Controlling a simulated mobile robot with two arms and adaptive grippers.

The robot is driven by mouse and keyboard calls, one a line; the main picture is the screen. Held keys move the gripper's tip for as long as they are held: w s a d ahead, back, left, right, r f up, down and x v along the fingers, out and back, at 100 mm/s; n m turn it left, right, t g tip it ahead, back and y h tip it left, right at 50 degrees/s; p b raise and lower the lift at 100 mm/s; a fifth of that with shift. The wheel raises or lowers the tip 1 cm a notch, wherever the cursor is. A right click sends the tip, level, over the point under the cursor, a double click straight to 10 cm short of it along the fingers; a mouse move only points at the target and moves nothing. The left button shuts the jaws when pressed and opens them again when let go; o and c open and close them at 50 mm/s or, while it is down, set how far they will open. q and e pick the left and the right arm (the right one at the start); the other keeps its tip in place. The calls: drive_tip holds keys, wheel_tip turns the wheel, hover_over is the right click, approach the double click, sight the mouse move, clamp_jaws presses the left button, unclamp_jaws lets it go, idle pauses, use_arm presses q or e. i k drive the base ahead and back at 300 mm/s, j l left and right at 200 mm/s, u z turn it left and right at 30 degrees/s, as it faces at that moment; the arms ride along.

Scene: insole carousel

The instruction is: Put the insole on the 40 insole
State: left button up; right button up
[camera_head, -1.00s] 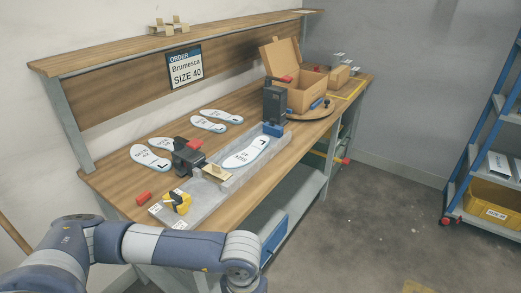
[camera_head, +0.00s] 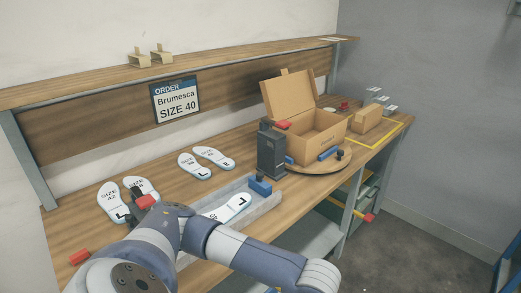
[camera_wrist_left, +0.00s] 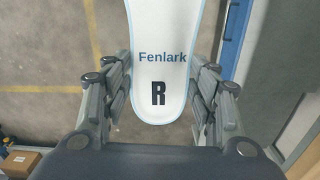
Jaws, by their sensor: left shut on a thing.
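In the left wrist view, my left gripper (camera_wrist_left: 160,72) is shut on a white insole (camera_wrist_left: 160,30) with a pale blue edge, printed "Fenlark" and "R". Its far end runs out of the picture. In the head view my left arm crosses the front of the bench; its gripper is out of that view. A white insole marked "L" (camera_head: 232,206) lies in a grey tray (camera_head: 262,206), partly behind my arm; its size is unreadable. Two insoles (camera_head: 112,199) lie at the left, one reading size 42. Another pair (camera_head: 196,166) lies behind the tray, sizes unclear. My right gripper is not in view.
An order sign (camera_head: 175,99) reads "Brumesca SIZE 40". An open cardboard box (camera_head: 311,135) sits on a round wooden board (camera_head: 322,165), beside a dark upright block (camera_head: 271,152). A red block (camera_head: 80,256) lies at the bench's left. The wrist view shows floor under the insole.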

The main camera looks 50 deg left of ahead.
sight(219, 214)
drive_tip(key=i, duration=1)
drive_tip(key=i+u, duration=0.1)
drive_tip(key=i, duration=0.85)
drive_tip(key=i+l, duration=0.2)
drive_tip(key=i, duration=0.8)
drive_tip(key=i+u, duration=0.15)
drive_tip(key=u, duration=3.5)
